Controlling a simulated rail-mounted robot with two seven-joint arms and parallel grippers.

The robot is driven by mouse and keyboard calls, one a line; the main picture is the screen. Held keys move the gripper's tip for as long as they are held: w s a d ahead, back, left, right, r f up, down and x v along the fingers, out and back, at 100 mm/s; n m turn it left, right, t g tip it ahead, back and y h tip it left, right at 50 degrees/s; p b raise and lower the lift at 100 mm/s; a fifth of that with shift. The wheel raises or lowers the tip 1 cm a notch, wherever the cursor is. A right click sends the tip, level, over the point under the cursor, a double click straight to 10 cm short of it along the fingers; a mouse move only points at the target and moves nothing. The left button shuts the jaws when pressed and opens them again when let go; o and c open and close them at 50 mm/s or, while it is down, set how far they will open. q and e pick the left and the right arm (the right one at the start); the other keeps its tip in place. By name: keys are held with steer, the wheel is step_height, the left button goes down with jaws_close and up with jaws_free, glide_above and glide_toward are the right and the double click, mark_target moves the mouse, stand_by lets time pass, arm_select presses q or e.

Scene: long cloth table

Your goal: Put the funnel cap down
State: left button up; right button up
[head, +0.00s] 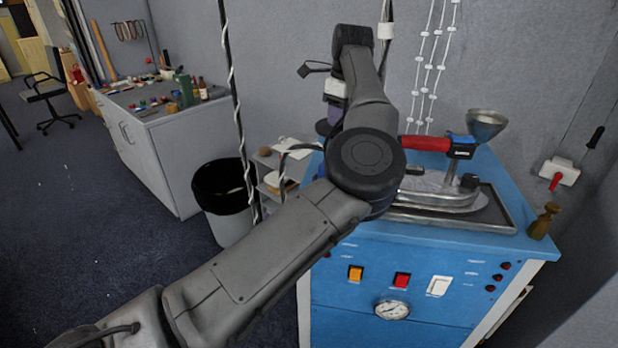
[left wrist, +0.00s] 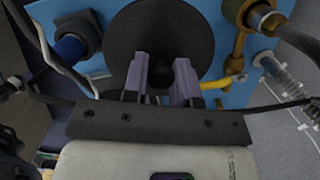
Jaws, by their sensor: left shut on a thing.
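The funnel cap shows in the left wrist view as a round black disc (left wrist: 160,28) with a small knob in its middle. My left gripper (left wrist: 160,80) is shut on the knob, with one purple finger on each side. In the head view the gripper (head: 333,112) points down at the back left of the blue machine, partly behind my own arm. A dark edge of the cap (head: 323,127) shows below the fingers. How far the cap is from the surface beneath it I cannot tell. My right gripper is in neither view.
The blue machine (head: 415,265) carries a metal tray, a red-handled tool (head: 437,145), and a metal funnel (head: 487,122) at its back right. Pipe fittings (left wrist: 264,18) lie around the cap in the wrist view. A black bin (head: 222,190) and a small shelf (head: 272,175) stand left.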

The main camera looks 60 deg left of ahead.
arm_select(q)
steer(key=shift+s+a+f, duration=0.15)
steer(key=shift+s+f, duration=0.1)
steer(key=shift+s, duration=0.05)
steer(key=shift+s+a+f, duration=0.1)
steer(key=shift+s+f, duration=0.05)
steer(key=shift+f, duration=0.2)
step_height(320, 180, down, 5)
steer(key=shift+r+b, duration=0.1)
steer(key=shift+b, duration=0.85)
steer(key=shift+f+b, duration=0.4)
steer(key=shift+f, duration=1.7)
steer(key=shift+f, duration=0.1)
steer(key=o, duration=0.9)
steer(key=r+p, duration=0.1)
steer(key=r, duration=0.3)
steer(key=r+p, duration=0.1)
steer(key=r, duration=0.3)
steer(key=d+r+p, duration=0.1)
steer(key=r, duration=0.3)
steer(key=shift+w+d+r, duration=0.1)
steer(key=shift+w, duration=0.3)
